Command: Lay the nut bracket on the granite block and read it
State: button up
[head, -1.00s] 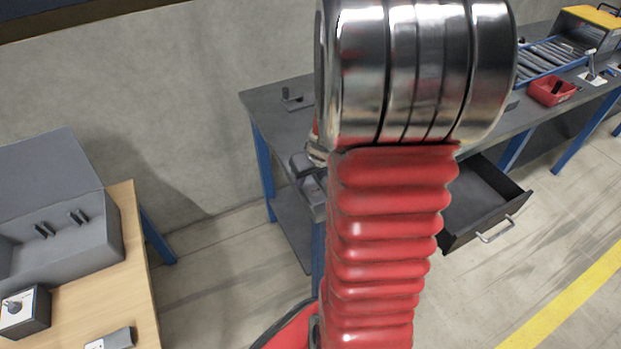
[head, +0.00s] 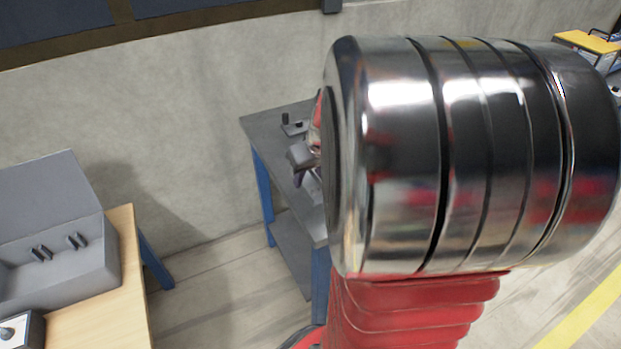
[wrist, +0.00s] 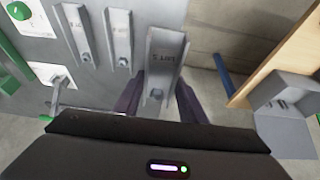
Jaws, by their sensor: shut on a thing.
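In the wrist view my gripper (wrist: 160,88) is shut on a grey channel-shaped bracket (wrist: 164,57), one dark finger along each side. The bracket has a nut near its lower end and small upside-down lettering that I cannot read surely. Two similar brackets, one at the left (wrist: 75,35) and one nearer (wrist: 118,38), lie on the grey bench top. In the head view only a small grey part of the gripper end (head: 303,158) shows left of my arm, over the bench.
The grey bench (head: 262,122) with blue legs stands by the wall, largely behind my arm. A wooden bench (head: 125,240) at the left carries an open grey case (head: 95,262). A green button (wrist: 18,11) and a white plate with a lever (wrist: 52,74) are on the grey bench.

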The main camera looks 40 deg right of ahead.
dwell(0.4)
jog(key=shift+w+a, duration=0.4)
jog(key=shift+w, duration=0.1)
jog(key=w+a+n, duration=0.1)
jog(key=w+a, duration=0.4)
jog(key=a, duration=0.3)
jog(key=w+a+n, duration=0.1)
jog(key=w+a, duration=0.5)
jog(key=a, duration=0.3)
jog(key=w+a+n+y, duration=0.1)
jog(key=w+a, duration=0.5)
jog(key=a, duration=0.3)
jog(key=shift+w+f, duration=0.25)
jog(key=shift+f, duration=0.2)
jog(key=shift+s+a, duration=0.1)
jog(key=shift+s, duration=0.05)
